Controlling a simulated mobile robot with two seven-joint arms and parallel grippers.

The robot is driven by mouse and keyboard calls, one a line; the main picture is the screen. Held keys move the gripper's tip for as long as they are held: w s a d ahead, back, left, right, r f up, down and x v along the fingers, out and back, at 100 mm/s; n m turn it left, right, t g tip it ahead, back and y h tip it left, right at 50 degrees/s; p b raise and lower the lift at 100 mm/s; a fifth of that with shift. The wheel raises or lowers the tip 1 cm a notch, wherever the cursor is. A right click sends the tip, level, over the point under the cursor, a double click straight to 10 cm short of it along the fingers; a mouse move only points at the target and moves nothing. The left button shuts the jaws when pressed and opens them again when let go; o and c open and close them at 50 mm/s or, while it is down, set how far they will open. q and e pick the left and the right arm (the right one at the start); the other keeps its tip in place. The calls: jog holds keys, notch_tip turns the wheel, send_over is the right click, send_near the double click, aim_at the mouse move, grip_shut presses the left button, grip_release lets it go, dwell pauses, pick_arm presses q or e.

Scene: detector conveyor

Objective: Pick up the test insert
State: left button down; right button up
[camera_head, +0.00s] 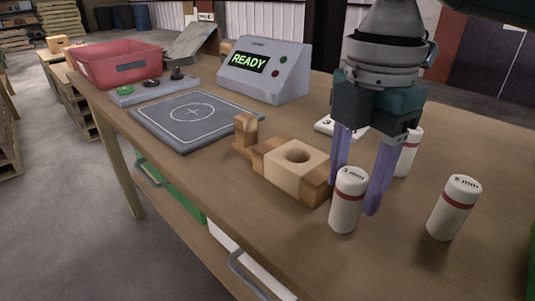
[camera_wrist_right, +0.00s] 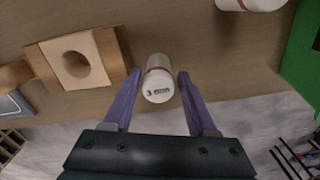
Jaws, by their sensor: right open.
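Three white cylindrical inserts with red bands stand upright on the wooden table. The one marked 3 mm (camera_head: 347,205) is at my right gripper (camera_head: 355,196); another marked 2 mm (camera_head: 455,208) stands to the right. A third insert (camera_head: 408,152) is partly hidden behind the gripper. My right gripper is open and points down, its purple fingers either side of the 3 mm insert. In the right wrist view this insert (camera_wrist_right: 158,82) shows between the fingertips, with a gap visible on each side. My left gripper is not in view.
A wooden fixture block with a round hole (camera_head: 283,176) sits just left of the 3 mm insert. Further left are a dark square pad (camera_head: 160,128), a grey console reading READY (camera_head: 284,82) and a red bin (camera_head: 108,72). The table's front edge is close.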

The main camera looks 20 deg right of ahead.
aim_at(348, 202)
notch_tip(348, 202, down, 4)
jog(key=shift+a+r+b, duration=0.1)
jog(key=shift+b, duration=0.2)
grip_shut()
